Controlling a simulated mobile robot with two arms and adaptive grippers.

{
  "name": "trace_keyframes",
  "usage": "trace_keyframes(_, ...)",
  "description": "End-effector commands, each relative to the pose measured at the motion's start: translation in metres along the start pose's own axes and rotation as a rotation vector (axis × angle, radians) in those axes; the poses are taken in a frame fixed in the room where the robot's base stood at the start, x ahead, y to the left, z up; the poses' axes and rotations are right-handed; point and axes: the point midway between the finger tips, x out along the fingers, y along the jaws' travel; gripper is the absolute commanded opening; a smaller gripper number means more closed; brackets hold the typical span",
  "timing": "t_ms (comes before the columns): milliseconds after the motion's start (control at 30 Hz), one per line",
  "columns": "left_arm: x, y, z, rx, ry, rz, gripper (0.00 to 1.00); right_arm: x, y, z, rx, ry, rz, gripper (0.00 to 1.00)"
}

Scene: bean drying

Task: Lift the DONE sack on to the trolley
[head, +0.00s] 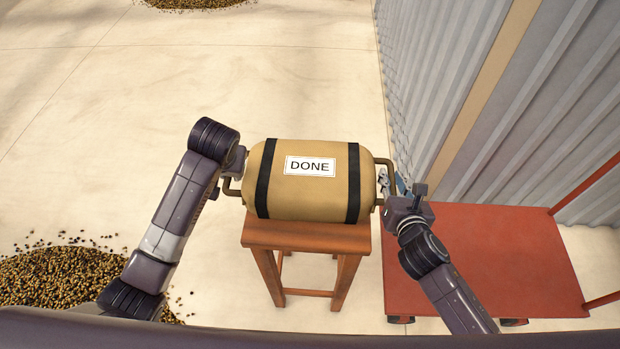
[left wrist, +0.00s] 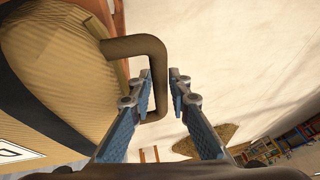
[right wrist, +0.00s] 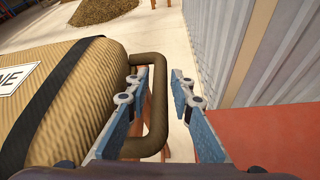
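The tan DONE sack (head: 310,205) lies on its side on a wooden stool (head: 305,238). It has two black straps, a white DONE label and a brown handle at each end. My left gripper (head: 232,172) is at the left handle (left wrist: 159,85). Its fingers (left wrist: 161,85) are a little apart, one on each side of the bar. My right gripper (head: 394,186) is at the right handle (right wrist: 158,105). Its fingers (right wrist: 160,80) are apart, with the bar between them and a small gap at the right finger. The red trolley (head: 500,260) stands right of the stool.
A corrugated metal wall (head: 440,90) stands behind the trolley. A bean pile (head: 45,280) lies on the floor at the lower left, another (head: 195,3) at the far top. Open floor (head: 100,110) stretches to the left and beyond the stool.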

Motion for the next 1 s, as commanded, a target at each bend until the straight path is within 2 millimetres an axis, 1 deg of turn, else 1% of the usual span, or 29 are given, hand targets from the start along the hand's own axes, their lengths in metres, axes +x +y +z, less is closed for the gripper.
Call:
trace_keyframes(267,0.0008,-0.0002,0.0002,0.0,0.0,0.0,0.17,0.0009,0.0,-0.0001,0.0,0.0,0.0,0.21)
trace_keyframes(400,0.0007,-0.0002,0.0002,0.0,0.0,-0.001,0.03,0.0008,0.0,-0.0001,0.0,0.0,0.0,0.07)
trace_keyframes(433,0.0007,-0.0002,0.0002,0.0,0.0,-0.001,0.0,0.0008,0.0,-0.0001,0.0,0.0,0.0,0.04)
trace_keyframes(467,0.0007,-0.0002,0.0002,0.0,0.0,-0.001,0.0,0.0008,0.0,-0.0002,0.0,0.0,0.0,0.01)
trace_keyframes(1000,0.0005,-0.0002,0.0,0.0,0.0,0.0,0.0,0.0006,0.0,-0.0003,0.0,0.0,0.0,0.0)
